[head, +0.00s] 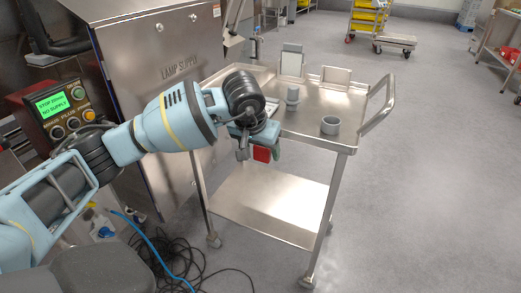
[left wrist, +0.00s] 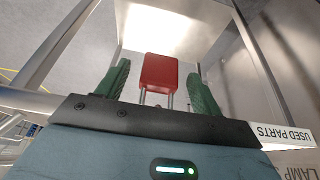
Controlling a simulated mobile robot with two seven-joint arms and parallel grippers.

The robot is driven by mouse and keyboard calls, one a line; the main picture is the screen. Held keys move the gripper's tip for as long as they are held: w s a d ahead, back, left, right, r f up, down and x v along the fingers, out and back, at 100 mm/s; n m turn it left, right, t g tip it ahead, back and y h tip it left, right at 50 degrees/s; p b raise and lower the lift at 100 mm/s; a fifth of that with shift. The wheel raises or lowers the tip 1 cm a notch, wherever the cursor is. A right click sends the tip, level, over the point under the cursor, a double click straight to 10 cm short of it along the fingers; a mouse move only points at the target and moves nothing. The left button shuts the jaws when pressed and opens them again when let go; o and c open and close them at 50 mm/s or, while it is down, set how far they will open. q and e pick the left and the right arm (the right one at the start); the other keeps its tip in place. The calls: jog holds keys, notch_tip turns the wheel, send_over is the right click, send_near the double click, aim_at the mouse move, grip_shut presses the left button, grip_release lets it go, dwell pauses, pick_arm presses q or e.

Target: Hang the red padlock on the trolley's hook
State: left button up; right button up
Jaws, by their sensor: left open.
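The red padlock (head: 262,154) is at the near left edge of the trolley (head: 315,125), just below my left gripper (head: 263,149). In the left wrist view the padlock (left wrist: 159,72) sits between the two green fingers of my left gripper (left wrist: 158,72). The fingers are open, with a gap on each side of the padlock. Its grey shackle points toward my palm. The trolley's hook is not clearly visible, so I cannot tell whether the shackle is around it. My right gripper is not in view.
A steel lamp supply cabinet (head: 165,90) stands close at the left. A control box (head: 62,108) and loose cables (head: 165,255) are nearby. The floor right of the trolley is clear.

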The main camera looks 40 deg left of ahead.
pick_arm(q)
jog(key=p+v, duration=0.1)
jog(key=v, duration=0.5)
jog(key=shift+s+r, duration=0.2)
jog(key=shift+r, duration=0.15)
jog(key=shift+d, duration=0.1)
